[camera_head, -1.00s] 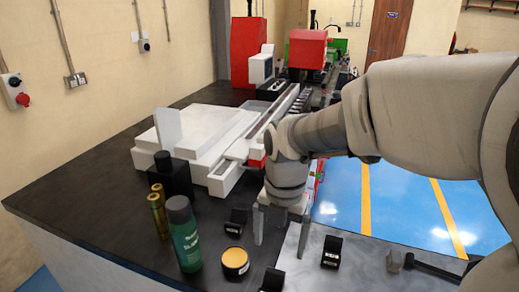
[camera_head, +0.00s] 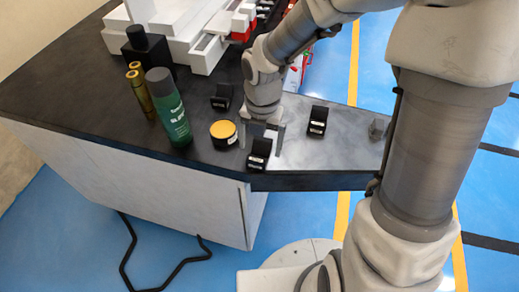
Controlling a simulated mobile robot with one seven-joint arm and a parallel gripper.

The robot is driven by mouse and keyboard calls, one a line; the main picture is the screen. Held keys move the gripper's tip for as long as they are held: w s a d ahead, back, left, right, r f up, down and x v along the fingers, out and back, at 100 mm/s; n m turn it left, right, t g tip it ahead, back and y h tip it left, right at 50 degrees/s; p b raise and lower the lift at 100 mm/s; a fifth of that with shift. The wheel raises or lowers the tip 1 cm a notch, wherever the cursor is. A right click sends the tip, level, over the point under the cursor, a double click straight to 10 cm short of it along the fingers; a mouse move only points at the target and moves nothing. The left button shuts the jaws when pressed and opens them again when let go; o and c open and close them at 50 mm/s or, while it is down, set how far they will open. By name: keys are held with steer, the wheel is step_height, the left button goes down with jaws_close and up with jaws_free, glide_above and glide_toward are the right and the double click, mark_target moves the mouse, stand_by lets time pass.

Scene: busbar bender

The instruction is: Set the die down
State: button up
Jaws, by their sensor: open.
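Three small black blocks with pale labels, which look like dies, are on the dark worktop (camera_head: 190,158). One die (camera_head: 260,152) is near the front edge, a second die (camera_head: 318,121) is to its right on the greyer part, and a third die (camera_head: 222,97) is further back left. My gripper (camera_head: 264,140) points down with its fingers apart, just behind the front die. No die is clearly seen between the fingers. I cannot tell whether a finger touches the front die, as they overlap in the picture.
A round tin (camera_head: 223,134) with a yellow lid is close left of my gripper. A green bottle (camera_head: 170,110), brass cylinders (camera_head: 138,88) and a black bottle (camera_head: 147,52) stand further left. A small grey block (camera_head: 377,129) is at the right. The white machine (camera_head: 190,25) is behind.

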mark_target(259, 152)
step_height(259, 152, down, 4)
steer(key=shift+w+a+b, duration=0.1)
steer(key=shift+a+b, duration=0.05)
steer(key=shift+b, duration=0.15)
jaws_close()
stand_by(0.3)
steer(key=shift+r, duration=0.15)
